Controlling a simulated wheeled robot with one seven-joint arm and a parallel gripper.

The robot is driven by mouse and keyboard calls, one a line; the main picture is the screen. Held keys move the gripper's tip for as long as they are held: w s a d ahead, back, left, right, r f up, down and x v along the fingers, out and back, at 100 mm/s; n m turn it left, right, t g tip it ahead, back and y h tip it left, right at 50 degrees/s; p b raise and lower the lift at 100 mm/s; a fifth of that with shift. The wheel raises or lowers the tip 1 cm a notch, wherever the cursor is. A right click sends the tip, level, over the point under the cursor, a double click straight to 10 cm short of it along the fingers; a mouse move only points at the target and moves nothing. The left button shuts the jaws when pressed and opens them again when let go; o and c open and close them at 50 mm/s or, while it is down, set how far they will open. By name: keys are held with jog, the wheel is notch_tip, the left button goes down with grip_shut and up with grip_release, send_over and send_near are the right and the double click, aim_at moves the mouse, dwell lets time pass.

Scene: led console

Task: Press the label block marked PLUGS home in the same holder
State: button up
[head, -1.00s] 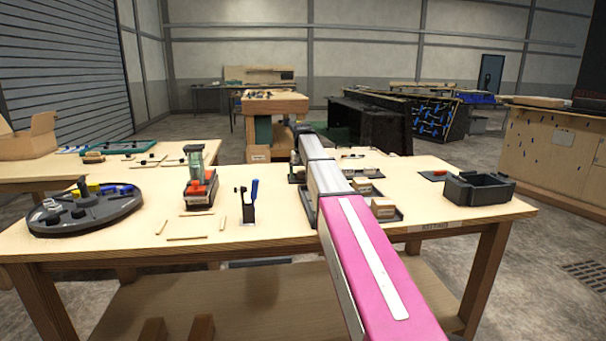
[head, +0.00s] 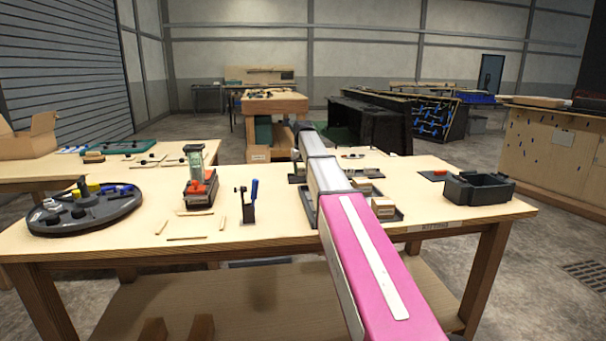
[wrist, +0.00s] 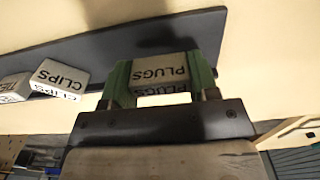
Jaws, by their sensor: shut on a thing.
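The block marked PLUGS (wrist: 158,68) sits between the green fingers of my gripper (wrist: 160,82) in the wrist view. My gripper is shut on it, with a finger at each side. The dark holder (wrist: 85,50) runs behind it as a long slanting strip. The block overlaps the holder in this view; I cannot tell how deep it is seated. A block marked CLIPS (wrist: 62,76) lies to its left, at the holder's lower edge.
Another lettered block (wrist: 14,88) is at the wrist view's left edge. In the head view, a black bin (head: 480,188) stands at the bench's right. A blue-handled tool stand (head: 248,205), a red-and-black device (head: 201,188) and a round dark tray (head: 85,212) stand left of my arm.

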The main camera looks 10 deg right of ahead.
jog(key=shift+r, duration=2.35)
